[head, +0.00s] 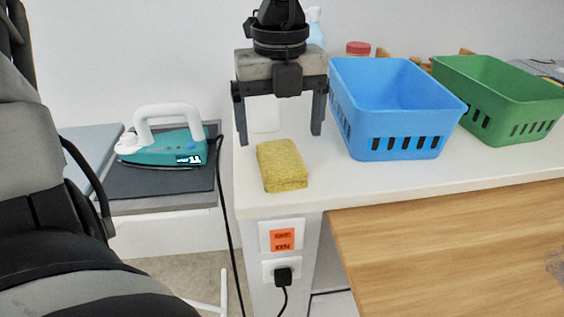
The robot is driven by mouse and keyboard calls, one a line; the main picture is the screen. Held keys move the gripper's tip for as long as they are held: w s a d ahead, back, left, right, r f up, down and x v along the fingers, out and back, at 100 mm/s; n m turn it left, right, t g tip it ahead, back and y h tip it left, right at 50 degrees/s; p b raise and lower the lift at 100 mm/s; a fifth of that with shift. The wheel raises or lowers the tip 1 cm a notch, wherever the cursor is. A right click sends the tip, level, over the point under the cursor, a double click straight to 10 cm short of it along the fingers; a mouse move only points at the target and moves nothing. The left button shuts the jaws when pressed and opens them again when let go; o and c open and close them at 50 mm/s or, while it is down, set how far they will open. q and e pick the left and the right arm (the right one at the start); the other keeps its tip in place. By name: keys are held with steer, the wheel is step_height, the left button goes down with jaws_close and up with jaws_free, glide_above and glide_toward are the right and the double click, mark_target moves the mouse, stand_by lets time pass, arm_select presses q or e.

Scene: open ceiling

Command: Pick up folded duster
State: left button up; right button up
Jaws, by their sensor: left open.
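A folded yellow duster (281,166) lies on the white counter (400,181), close to its front left corner. My left gripper (281,140) hangs over the counter, pointing down, with its two fingers spread wide and nothing between them. In the picture its fingertips show just above and behind the duster, apart from it. My right gripper is not in view.
A blue basket (390,100) and a green basket (500,95) stand right of the duster. A teal iron (165,147) rests on a dark pad at left. A wooden table (450,235) is in front right. A plug sits in a socket (283,272) below the counter.

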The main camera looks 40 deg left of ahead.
mark_target(283, 160)
arm_select(q)
steer(key=shift+w+f, duration=0.2)
steer(key=shift+f, duration=3.2)
steer(key=c, duration=1.1)
